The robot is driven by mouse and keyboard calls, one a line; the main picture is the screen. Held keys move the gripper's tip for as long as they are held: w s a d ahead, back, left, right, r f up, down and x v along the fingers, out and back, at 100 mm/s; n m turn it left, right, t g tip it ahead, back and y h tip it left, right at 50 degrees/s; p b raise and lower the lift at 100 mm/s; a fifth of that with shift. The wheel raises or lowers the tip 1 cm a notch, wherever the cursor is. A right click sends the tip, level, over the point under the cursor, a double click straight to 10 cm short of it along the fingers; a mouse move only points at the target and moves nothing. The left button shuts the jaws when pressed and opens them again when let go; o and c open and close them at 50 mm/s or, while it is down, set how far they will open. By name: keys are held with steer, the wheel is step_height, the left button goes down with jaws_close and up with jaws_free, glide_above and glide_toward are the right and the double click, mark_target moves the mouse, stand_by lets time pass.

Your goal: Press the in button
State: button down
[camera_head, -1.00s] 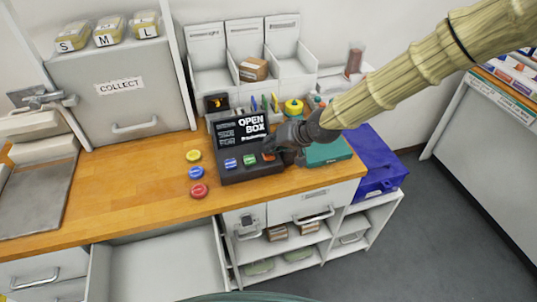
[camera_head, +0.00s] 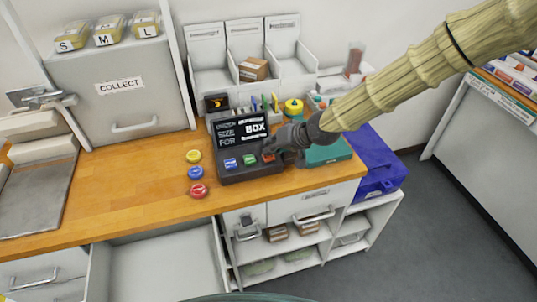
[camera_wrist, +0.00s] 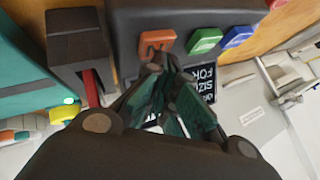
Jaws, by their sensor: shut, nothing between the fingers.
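A dark button console (camera_head: 250,179) stands on the wooden counter with a lit text screen (camera_head: 240,128) behind its keys. Its blue button (camera_head: 231,163), green button (camera_head: 250,160) and orange-red button (camera_head: 268,156) sit in a row; their labels are too small to read surely. My gripper (camera_head: 272,149) is shut and empty, its tips at the orange-red button. In the wrist view the closed fingertips (camera_wrist: 163,66) lie just below the orange button (camera_wrist: 157,41); I cannot tell whether they touch it. The green button (camera_wrist: 204,40) and blue button (camera_wrist: 236,37) show clear of the fingers.
Loose yellow, blue and red discs (camera_head: 196,173) lie left of the console. A teal box (camera_head: 327,152) stands right of it, with a blue crate (camera_head: 375,178) beyond. White bins (camera_head: 210,75) stand behind. An open drawer (camera_head: 155,268) juts out below the counter.

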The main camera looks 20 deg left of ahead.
stand_by(0.4)
steer(key=shift+r+p, duration=0.65)
steer(key=shift+r, duration=0.25)
steer(key=shift+r, duration=0.1)
step_height(320, 180, up, 5)
steer(key=p, duration=0.3)
stand_by(0.9)
